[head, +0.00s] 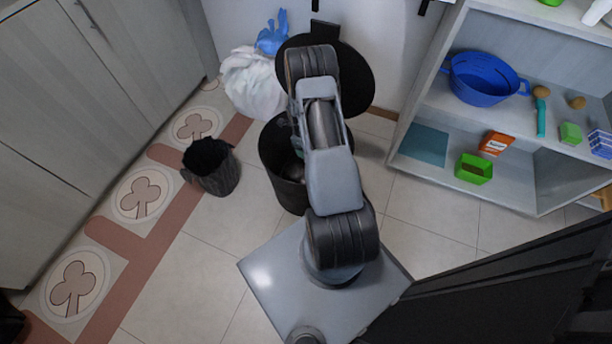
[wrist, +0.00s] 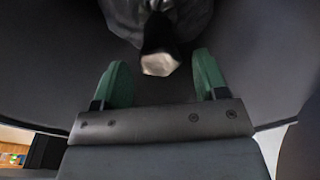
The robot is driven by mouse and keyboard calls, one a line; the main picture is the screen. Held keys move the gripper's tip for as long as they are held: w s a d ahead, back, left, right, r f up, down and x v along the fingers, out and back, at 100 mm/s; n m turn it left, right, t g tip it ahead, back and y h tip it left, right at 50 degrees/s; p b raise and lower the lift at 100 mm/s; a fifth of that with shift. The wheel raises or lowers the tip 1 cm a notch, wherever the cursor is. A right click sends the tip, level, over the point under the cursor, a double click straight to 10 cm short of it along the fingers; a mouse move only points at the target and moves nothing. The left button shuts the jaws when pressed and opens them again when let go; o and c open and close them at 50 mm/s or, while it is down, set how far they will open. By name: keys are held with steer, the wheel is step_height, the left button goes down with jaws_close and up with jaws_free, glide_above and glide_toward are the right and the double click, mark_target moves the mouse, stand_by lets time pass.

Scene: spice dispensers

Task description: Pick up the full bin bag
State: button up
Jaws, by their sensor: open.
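A dark grey bag (wrist: 130,12) with a gathered black neck and a pale end (wrist: 160,64) shows in the wrist view, inside a dark round-walled bin. In the head view the black bin (head: 284,188) stands open in the middle, largely behind my arm; a little of the grey bag (head: 293,171) shows in it. My gripper (wrist: 160,80) is open, its green fingers on either side of the neck's pale end. I cannot tell whether they touch it. In the head view my gripper is mostly hidden by the arm.
A white bag with a blue top (head: 255,82) rests by the wall behind the bin. A small dark basket (head: 214,172) stands left of it. The raised black lid (head: 358,80) is behind my arm. Shelves (head: 455,190) are at right, cabinets (head: 85,90) at left. Floor at front left is clear.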

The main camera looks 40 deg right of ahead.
steer(key=f, duration=0.1)
steer(key=f+b, duration=0.1)
steer(key=f, duration=0.1)
steer(key=f+b, duration=0.1)
steer(key=f, duration=0.1)
steer(key=shift+s+d, duration=0.1)
steer(key=shift+s, duration=0.25)
steer(key=shift+c, duration=0.2)
jaws_close()
